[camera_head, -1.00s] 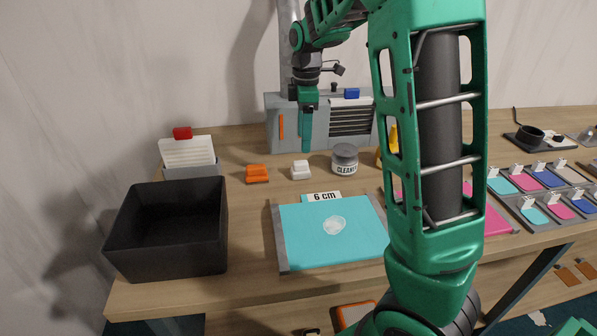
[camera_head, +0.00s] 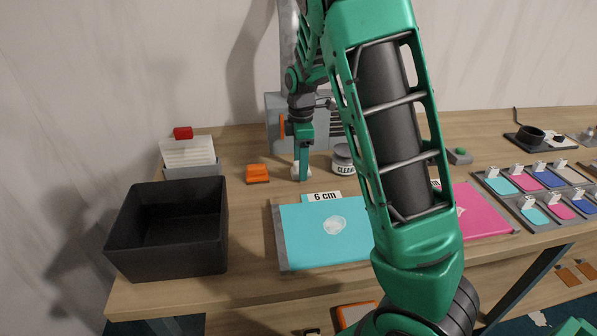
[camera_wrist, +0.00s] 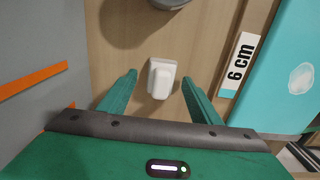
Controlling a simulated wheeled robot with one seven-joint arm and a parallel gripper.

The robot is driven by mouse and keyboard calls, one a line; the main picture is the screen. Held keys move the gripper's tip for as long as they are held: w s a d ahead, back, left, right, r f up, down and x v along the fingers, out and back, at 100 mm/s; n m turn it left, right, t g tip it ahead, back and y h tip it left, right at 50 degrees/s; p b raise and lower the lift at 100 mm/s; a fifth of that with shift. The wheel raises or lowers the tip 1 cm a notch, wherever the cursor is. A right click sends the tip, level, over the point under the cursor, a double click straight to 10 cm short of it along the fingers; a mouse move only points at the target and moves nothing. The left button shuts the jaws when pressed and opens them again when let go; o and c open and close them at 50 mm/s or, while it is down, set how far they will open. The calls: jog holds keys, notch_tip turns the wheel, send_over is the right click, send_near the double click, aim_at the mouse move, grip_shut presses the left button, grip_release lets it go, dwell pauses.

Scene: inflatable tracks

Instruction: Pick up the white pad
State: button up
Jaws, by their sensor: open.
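The white pad (camera_wrist: 161,79) is a small white block with a raised grip, standing on the wooden table. In the wrist view it lies between and slightly beyond the tips of my gripper (camera_wrist: 159,82). The fingers are apart, one on each side, with a gap to the pad and nothing held. In the head view my gripper (camera_head: 302,175) points down at the pad (camera_head: 308,173) and hides much of it. Exact height above the table is hard to tell.
An orange pad (camera_head: 257,173) is to the left, and a grey cleaner jar (camera_head: 344,160) close to the right. A grey panel (camera_head: 275,108) stands behind. The turquoise sheet (camera_head: 310,245) with its 6 cm label (camera_head: 323,197) lies in front. A black bin (camera_head: 165,255) is at left.

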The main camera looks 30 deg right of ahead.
jog(key=shift+f, duration=0.55)
jog(key=c, duration=1.1)
jog(key=shift+r, duration=0.2)
jog(key=shift+c, duration=0.2)
jog(key=shift+r, duration=0.25)
jog(key=r, duration=0.3)
jog(key=shift+s+a+r, duration=0.1)
jog(key=shift+a+r, duration=0.2)
jog(key=shift+r, duration=0.1)
jog(key=s+a+r, duration=0.4)
jog(key=a+r, duration=0.2)
jog(key=a, duration=0.4)
jog(key=shift+r, duration=0.2)
